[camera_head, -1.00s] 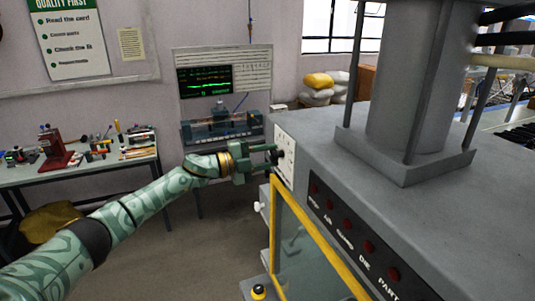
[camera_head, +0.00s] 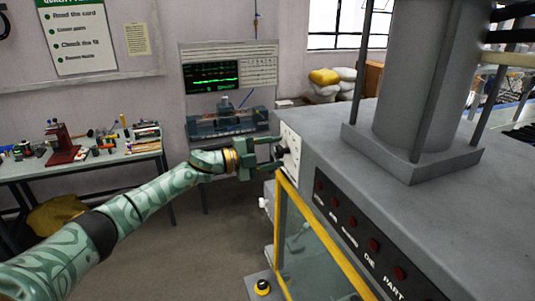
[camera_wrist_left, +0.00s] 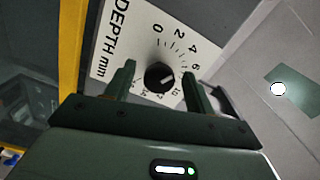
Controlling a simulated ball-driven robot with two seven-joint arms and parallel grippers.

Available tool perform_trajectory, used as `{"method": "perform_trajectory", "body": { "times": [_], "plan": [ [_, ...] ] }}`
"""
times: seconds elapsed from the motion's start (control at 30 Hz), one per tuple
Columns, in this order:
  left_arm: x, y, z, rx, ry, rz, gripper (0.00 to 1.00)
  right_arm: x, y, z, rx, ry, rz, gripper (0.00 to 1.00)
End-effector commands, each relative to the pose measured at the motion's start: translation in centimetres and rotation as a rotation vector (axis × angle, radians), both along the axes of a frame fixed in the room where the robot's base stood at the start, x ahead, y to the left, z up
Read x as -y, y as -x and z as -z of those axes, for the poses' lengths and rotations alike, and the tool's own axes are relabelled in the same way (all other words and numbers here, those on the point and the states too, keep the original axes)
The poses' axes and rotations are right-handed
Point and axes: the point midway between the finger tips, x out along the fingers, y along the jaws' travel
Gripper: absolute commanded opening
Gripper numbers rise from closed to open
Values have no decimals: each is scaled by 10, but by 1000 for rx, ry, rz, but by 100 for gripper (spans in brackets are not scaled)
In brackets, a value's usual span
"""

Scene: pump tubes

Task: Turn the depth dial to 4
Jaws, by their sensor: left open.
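The depth dial (camera_wrist_left: 159,76) is a round black knob with a short white mark. The mark points to the right in the left wrist view, on the side of the 6 and the 10. The knob sits on a white plate (camera_wrist_left: 118,45) with "DEPTH mm" and a number scale. In the head view the knob (camera_head: 281,152) shows small and dark on the machine's left face. My left gripper (camera_head: 276,153) is open at the plate. In the left wrist view its two fingers (camera_wrist_left: 158,67) stand either side of the knob, with gaps visible. My right gripper is not in view.
The grey machine (camera_head: 335,125) fills the right, with a row of red buttons (camera_head: 351,222) on its front. A yellow-framed guard (camera_head: 318,235) stands just below the dial. A workbench (camera_head: 85,165) with tools is at the left. The floor between is clear.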

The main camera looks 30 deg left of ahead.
Motion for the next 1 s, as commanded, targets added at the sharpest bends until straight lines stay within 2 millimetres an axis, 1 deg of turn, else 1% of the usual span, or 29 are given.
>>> {"method": "perform_trajectory", "body": {
  "times": [0.07, 0.17, 0.27, 0.5, 0.63, 0.8, 1.0],
  "plan": [
    [-3, 3, 1, 0, 0, -1, 55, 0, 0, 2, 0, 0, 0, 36],
    [-13, 13, 3, 0, -2, -2, 55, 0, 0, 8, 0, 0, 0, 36],
    [-29, 30, 6, -2, -3, -3, 55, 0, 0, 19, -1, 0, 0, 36],
    [-73, 80, 9, -4, -5, -2, 55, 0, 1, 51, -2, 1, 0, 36],
    [-92, 102, 8, -5, -6, -2, 55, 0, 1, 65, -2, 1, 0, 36],
    [-106, 117, 4, -3, -1, -2, 55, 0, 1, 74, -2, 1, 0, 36],
    [-109, 121, 0, 0, 0, 0, 55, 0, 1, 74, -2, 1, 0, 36]
  ]
}}
